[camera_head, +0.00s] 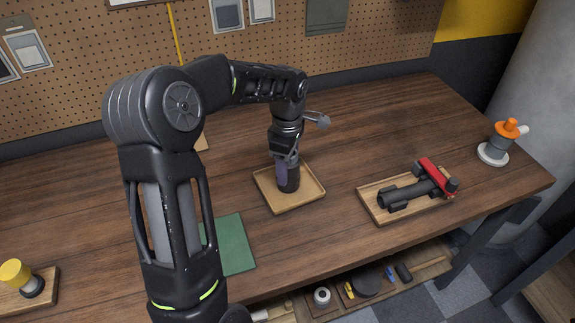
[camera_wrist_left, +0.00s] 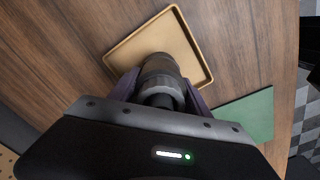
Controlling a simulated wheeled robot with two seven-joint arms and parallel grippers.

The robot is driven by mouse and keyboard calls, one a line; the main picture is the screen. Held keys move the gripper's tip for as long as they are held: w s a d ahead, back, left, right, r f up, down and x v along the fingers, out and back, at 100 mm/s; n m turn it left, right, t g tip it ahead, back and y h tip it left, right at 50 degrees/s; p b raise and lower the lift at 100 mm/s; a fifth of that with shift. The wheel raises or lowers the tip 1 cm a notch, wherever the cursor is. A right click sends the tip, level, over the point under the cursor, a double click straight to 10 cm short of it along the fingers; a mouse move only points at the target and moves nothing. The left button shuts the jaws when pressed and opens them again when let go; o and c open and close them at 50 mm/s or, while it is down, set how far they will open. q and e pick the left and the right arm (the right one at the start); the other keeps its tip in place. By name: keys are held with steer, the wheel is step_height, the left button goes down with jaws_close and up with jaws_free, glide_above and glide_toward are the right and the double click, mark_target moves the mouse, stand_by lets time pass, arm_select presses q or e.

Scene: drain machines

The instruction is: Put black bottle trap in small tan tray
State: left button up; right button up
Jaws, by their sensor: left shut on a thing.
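The black bottle trap (camera_head: 292,184) is held upright in my left gripper (camera_head: 281,172), over the small tan tray (camera_head: 310,200). In the left wrist view the trap (camera_wrist_left: 160,70) sits between the two purple fingers of my left gripper (camera_wrist_left: 158,92), with the tray (camera_wrist_left: 188,52) beneath and beyond it. The trap's lower end appears inside the tray's rim; I cannot tell if it touches the tray floor. My right gripper is not in view.
A green mat (camera_head: 232,245) lies left of the tray. A wooden board (camera_head: 385,212) with a black and red tool (camera_head: 415,190) is to the right. An orange-topped grey fitting (camera_head: 500,145) stands at the far right. A yellow-topped part (camera_head: 15,273) is at front left.

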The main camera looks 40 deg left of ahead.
arm_select(q)
steer(key=shift+f, duration=0.25)
steer(key=o, duration=1.5)
steer(key=shift+r, duration=0.1)
step_height(320, 180, up, 12)
steer(key=shift+r+b, duration=0.2)
steer(key=shift+b, duration=0.25)
